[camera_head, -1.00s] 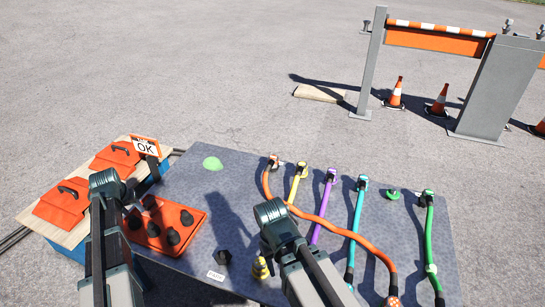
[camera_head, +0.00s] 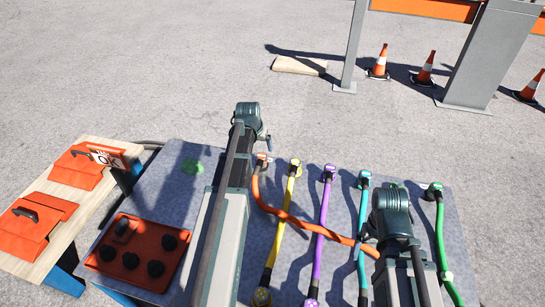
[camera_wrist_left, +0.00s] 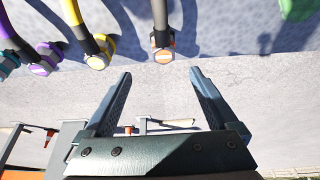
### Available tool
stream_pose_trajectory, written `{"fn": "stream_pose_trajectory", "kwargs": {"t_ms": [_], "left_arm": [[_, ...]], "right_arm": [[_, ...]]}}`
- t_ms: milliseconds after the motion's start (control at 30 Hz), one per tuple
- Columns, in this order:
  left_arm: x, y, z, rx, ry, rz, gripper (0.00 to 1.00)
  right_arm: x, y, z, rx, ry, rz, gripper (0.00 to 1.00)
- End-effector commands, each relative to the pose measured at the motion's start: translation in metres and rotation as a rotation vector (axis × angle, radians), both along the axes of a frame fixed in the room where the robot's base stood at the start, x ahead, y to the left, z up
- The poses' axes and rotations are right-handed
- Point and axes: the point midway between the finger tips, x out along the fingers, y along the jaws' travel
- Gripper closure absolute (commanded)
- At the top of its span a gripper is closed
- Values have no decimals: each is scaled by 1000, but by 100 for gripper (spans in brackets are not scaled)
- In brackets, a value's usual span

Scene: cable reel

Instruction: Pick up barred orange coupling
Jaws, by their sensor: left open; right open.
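The barred orange coupling (camera_head: 262,158) is at the far end of the orange hose (camera_head: 300,222) on the grey table. In the left wrist view, this coupling (camera_wrist_left: 162,52) has an orange end face with a pale bar. My left gripper (camera_head: 250,118) is over the table's far edge, close to the coupling. In the left wrist view, its open, empty fingers (camera_wrist_left: 160,74) point towards the coupling, which lies just beyond the gap between their tips. My right gripper (camera_head: 391,212) is over the right part of the table, above the hoses; its fingers are hidden.
Yellow (camera_head: 293,170), purple (camera_head: 328,174), teal (camera_head: 364,180) and green (camera_head: 434,191) hose ends stand to the right. An orange tray (camera_head: 100,262) with black knobs and a green dome (camera_head: 192,167) are to the left.

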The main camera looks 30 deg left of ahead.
Motion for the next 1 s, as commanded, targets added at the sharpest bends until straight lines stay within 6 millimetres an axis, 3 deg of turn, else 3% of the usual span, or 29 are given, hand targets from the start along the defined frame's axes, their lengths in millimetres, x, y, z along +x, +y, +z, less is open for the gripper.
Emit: {"fn": "stream_pose_trajectory", "kwargs": {"t_ms": [500, 1000], "left_arm": [[27, 7, -70, 0, 0, 0, 7], [34, 11, -88, 0, 0, 0, 7]], "right_arm": [[1, -2, -70, -8, -2, 2, 8], [1, -2, -88, -11, -4, 5, 8]]}}
